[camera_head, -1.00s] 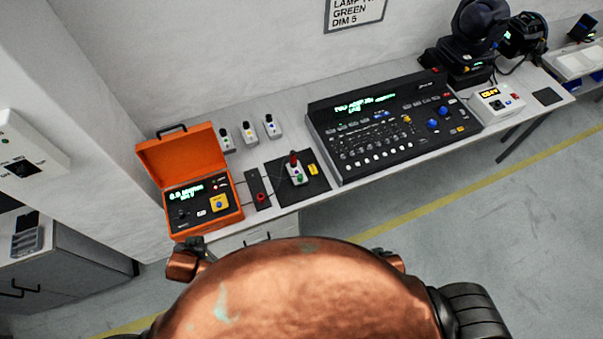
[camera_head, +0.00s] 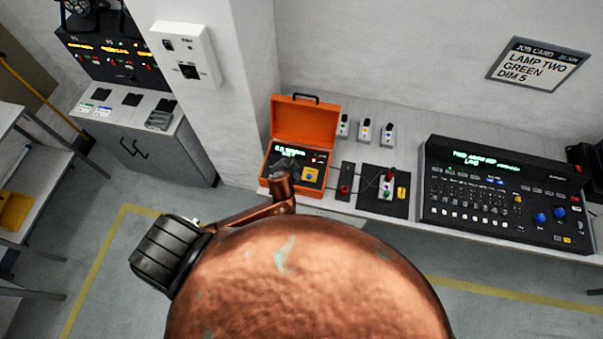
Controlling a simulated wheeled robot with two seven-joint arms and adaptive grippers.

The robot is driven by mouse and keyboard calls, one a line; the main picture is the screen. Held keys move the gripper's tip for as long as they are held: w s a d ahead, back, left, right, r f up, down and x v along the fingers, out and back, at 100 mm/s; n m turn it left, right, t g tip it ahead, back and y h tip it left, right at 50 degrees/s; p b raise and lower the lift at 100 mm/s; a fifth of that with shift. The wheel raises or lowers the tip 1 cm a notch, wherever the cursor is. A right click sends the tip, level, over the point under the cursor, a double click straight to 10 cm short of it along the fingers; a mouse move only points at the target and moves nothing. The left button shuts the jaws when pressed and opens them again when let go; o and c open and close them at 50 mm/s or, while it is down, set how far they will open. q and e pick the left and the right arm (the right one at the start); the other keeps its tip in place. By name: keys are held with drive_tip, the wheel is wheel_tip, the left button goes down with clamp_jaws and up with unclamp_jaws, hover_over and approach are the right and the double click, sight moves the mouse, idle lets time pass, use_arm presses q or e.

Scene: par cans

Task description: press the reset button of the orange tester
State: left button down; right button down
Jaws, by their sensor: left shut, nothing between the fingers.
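The orange tester (camera_head: 303,122) stands at the left end of the long bench with its lid up. I cannot read which control is the reset button. My left gripper (camera_head: 286,168) is small and dark at the end of my copper arm. It is shut and empty, and appears in front of the panel's left part, left of the yellow square, hiding what lies behind it. I cannot tell whether it touches the panel. My right gripper is out of view.
A dark strip with a red knob (camera_head: 345,188) and a black mat (camera_head: 371,205) with a small device (camera_head: 386,187) lie right of the tester. Several small white units stand behind. A large console (camera_head: 507,197) is further right. A wall pillar (camera_head: 237,100) rises at left.

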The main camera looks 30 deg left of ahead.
use_arm(q)
drive_tip(key=shift+f, duration=0.1)
wheel_tip(320, 180, down, 7)
drive_tip(key=b, duration=0.6)
drive_tip(key=shift+f+b, duration=0.1)
drive_tip(key=shift+b, duration=0.25)
drive_tip(key=shift+f+b, duration=0.45)
drive_tip(key=shift+f, duration=0.25)
idle(0.6)
drive_tip(key=shift+f, duration=0.45)
drive_tip(key=shift+f+b, duration=0.35)
idle(0.5)
drive_tip(key=shift+r, duration=0.1)
drive_tip(key=shift+r+p, duration=0.7)
drive_tip(key=shift+p, duration=0.2)
